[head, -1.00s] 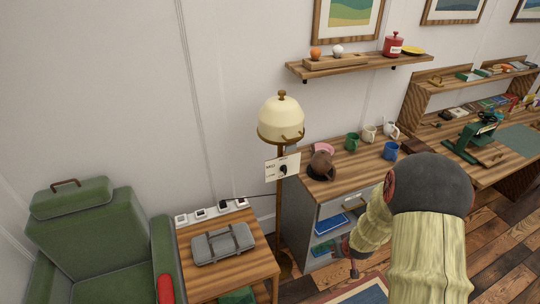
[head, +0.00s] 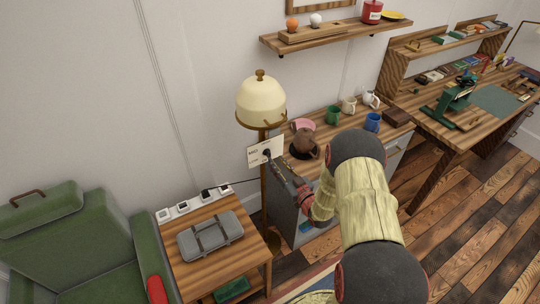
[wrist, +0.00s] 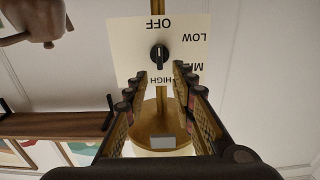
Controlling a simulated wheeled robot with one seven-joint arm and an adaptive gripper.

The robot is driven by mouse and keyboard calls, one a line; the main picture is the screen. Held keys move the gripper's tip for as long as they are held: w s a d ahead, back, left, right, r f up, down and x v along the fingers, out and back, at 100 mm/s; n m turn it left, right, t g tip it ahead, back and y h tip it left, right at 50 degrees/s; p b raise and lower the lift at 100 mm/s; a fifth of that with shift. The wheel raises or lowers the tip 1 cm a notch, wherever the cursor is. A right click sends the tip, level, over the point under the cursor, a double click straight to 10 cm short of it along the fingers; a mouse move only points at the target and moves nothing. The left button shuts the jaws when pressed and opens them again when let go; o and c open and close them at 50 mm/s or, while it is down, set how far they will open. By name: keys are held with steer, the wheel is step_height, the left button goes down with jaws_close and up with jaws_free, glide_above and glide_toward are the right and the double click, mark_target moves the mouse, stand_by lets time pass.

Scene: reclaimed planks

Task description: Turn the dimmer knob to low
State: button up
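The dimmer knob (wrist: 159,54) is small and black on a cream plate (wrist: 128,48) marked OFF, LOW, MED and HIGH. In the wrist view the lettering is upside down, with OFF above the knob and HIGH below. The knob's ridge stands along the OFF–HIGH line; I cannot tell for certain which end is its pointer. The plate (head: 254,154) is on the floor lamp's post (head: 264,205). My gripper (wrist: 160,76) is open and empty, its fingertips just short of the knob. In the head view my gripper (head: 279,168) partly hides the plate.
The lamp's cream shade (head: 261,102) is above the plate. A side table (head: 223,260) with a grey case (head: 210,235) is below left, beside a green armchair (head: 108,240).

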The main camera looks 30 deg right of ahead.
mark_target(270, 154)
steer(key=w, duration=0.5)
steer(key=shift+w+a, duration=0.1)
steer(key=shift+w, duration=0.25)
steer(key=shift+c, duration=1.3)
steer(key=c, duration=0.4)
jaws_close()
